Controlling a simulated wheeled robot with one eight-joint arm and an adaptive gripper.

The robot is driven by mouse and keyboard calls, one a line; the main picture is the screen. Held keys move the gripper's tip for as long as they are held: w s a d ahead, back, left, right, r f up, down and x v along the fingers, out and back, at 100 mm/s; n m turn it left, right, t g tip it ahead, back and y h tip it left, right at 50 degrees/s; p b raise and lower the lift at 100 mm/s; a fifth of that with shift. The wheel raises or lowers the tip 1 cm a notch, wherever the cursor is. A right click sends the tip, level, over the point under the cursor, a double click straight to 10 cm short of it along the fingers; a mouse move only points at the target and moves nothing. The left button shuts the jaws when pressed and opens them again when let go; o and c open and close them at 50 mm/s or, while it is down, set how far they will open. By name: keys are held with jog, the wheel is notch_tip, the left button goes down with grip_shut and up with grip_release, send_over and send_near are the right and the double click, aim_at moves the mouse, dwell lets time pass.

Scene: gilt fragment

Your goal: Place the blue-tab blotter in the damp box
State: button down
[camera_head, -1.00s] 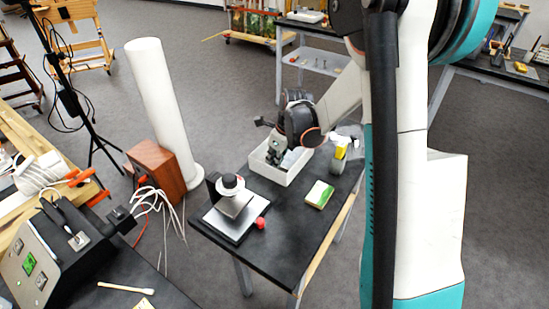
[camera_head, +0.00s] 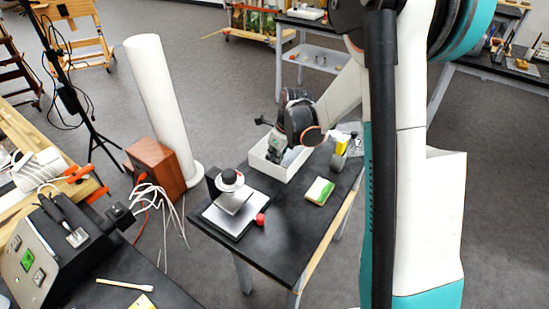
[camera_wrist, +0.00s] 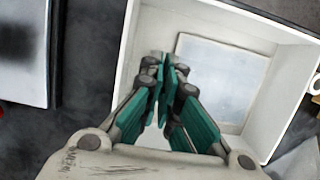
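The damp box appears to be the open white box (camera_head: 284,176) on the black table; it fills much of the wrist view, with its wall (camera_wrist: 128,50) beside my fingers. A flat pale sheet (camera_wrist: 222,72) lies inside, possibly the blotter; no blue tab can be made out, and my fingers cover its near left part. My gripper (camera_head: 274,157) points down into the box. In the wrist view my gripper's teal fingertips (camera_wrist: 166,72) are drawn together over the box interior, with nothing clearly visible between them.
A press-like device (camera_head: 232,199) with a silver plate and a red knob (camera_head: 260,219) stands left of the box. A yellow-topped bottle (camera_head: 341,150) stands behind. The table's front is clear.

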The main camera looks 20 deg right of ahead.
jog(key=c, duration=1.7)
grip_release()
jog(key=v, duration=1.2)
jog(key=shift+w, duration=0.1)
